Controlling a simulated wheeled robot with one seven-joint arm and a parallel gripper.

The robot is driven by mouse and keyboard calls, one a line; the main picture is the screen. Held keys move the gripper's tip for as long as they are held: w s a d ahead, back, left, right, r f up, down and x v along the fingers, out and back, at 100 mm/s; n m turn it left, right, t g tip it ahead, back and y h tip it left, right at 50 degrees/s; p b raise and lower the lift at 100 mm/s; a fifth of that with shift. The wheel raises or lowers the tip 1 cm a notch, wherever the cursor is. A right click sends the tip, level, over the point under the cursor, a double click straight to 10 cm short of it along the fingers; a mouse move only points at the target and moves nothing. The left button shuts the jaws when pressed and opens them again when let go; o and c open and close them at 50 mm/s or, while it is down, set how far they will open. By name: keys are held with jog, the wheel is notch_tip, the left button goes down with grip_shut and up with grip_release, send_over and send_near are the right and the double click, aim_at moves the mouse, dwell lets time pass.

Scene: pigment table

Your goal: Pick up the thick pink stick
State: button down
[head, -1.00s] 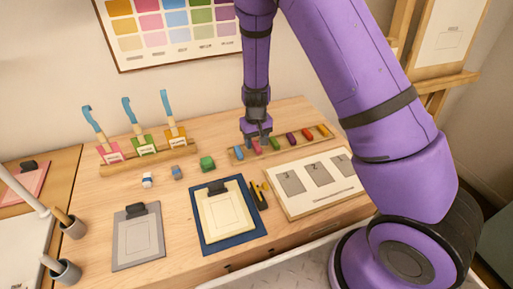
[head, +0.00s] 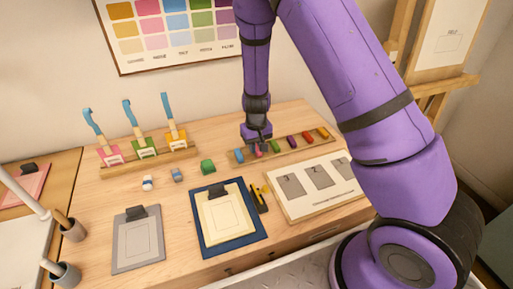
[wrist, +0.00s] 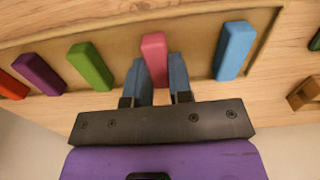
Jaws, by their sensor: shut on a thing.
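The thick pink stick (wrist: 154,50) lies between the two fingers of my gripper (wrist: 161,82) in the wrist view, with its far end showing past the fingertips. The jaws are shut on it. In the head view my gripper (head: 257,141) points down over the stick tray (head: 289,153), and a bit of the pink stick (head: 259,149) shows below the fingers. I cannot see a clear gap between the stick and the tray. The near part of the stick is hidden by the gripper.
In the head view a blue stick (head: 240,156) lies left of the pink one and a green stick (head: 276,146) right of it, both close by. Purple, red and yellow sticks follow. A green block (head: 208,167) and a blue-framed clipboard (head: 255,231) are nearby.

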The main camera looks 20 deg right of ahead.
jog(key=shift+r, duration=0.55)
notch_tip(320, 180, up, 2)
jog(key=shift+r, duration=0.15)
jog(key=s+d, duration=0.2)
jog(key=s, duration=0.3)
jog(key=s+d+r, duration=0.1)
jog(key=s+d, duration=0.1)
jog(key=s, duration=0.3)
jog(key=s+d, duration=0.1)
jog(key=s, duration=0.4)
jog(key=shift+d+r, duration=0.25)
jog(key=shift+d, duration=0.15)
jog(key=c, duration=1.9)
grip_release()
jog(key=shift+w+d, duration=0.1)
